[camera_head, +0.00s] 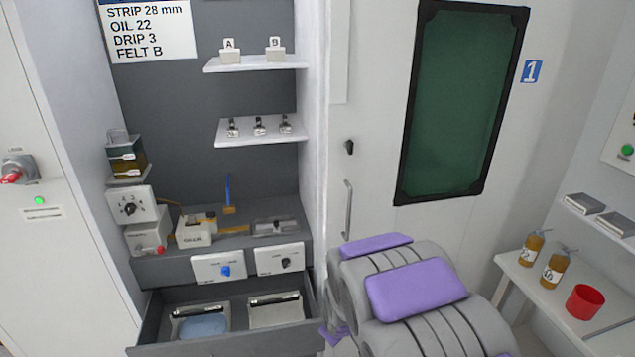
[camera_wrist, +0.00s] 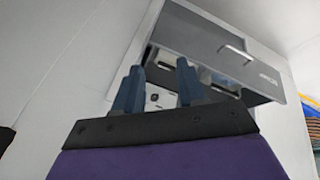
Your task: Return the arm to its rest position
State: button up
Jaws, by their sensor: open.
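My arm (camera_head: 415,290), grey with purple pads, fills the lower middle right of the head view, in front of the grey-white door. My gripper is outside the head view. In the wrist view my gripper (camera_wrist: 158,88) shows two dark blue fingers standing apart with nothing between them. Beyond the fingers, the wrist view shows the grey bench unit (camera_wrist: 205,45) and a drawer front with a bar handle.
An open drawer (camera_head: 225,348) holding two trays juts from the bench at lower left. Shelves (camera_head: 262,133) with small parts hang above it. At right, a white table (camera_head: 540,290) carries two amber bottles (camera_head: 555,268) and a red cup (camera_head: 585,302). The door has a handle (camera_head: 347,210).

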jog(key=s+d+r+m+g, duration=0.2)
jog(key=s+r, duration=0.3)
jog(key=s, duration=0.6)
jog(key=s+d+r+m+g, duration=0.2)
jog(key=s+d+r+m, duration=0.2)
jog(key=s, duration=0.8)
jog(key=s+d+r+m+g, duration=0.3)
jog(key=s+r, duration=0.4)
jog(key=s, duration=0.5)
jog(key=shift+s+r, duration=0.15)
jog(key=shift+r, duration=0.05)
jog(key=shift+o, duration=0.2)
jog(key=shift+a, duration=0.1)
